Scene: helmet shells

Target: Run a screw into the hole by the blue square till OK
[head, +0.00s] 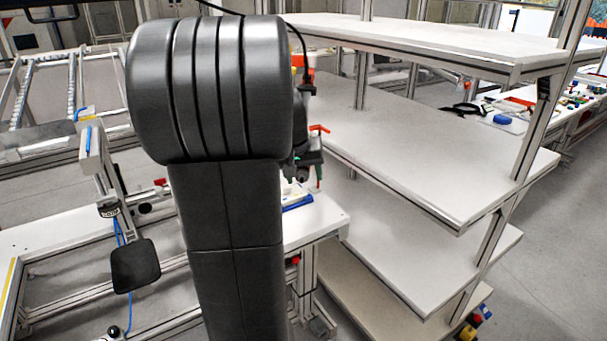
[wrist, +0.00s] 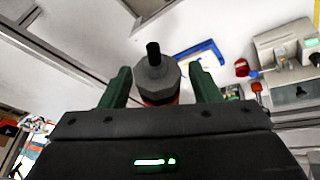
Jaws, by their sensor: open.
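In the wrist view my gripper (wrist: 158,70) shows two green fingers standing apart. A grey, round-bodied tool (wrist: 153,82) with a black tip and an orange-red band lies between them; I see no clear contact with either finger. A blue L-shaped or square edge (wrist: 206,51) lies on the white surface beyond the right finger. In the head view my arm hides most of my gripper (head: 303,168), which is above the white table; a blue piece (head: 298,203) lies below it. I cannot make out a hole or a screw.
A grey device (wrist: 288,45) with a small lit green screen stands at the right of the wrist view, beside red parts (wrist: 241,67). White shelves (head: 430,150) rise close on the right. A black pad on an arm (head: 135,265) stands left of my column.

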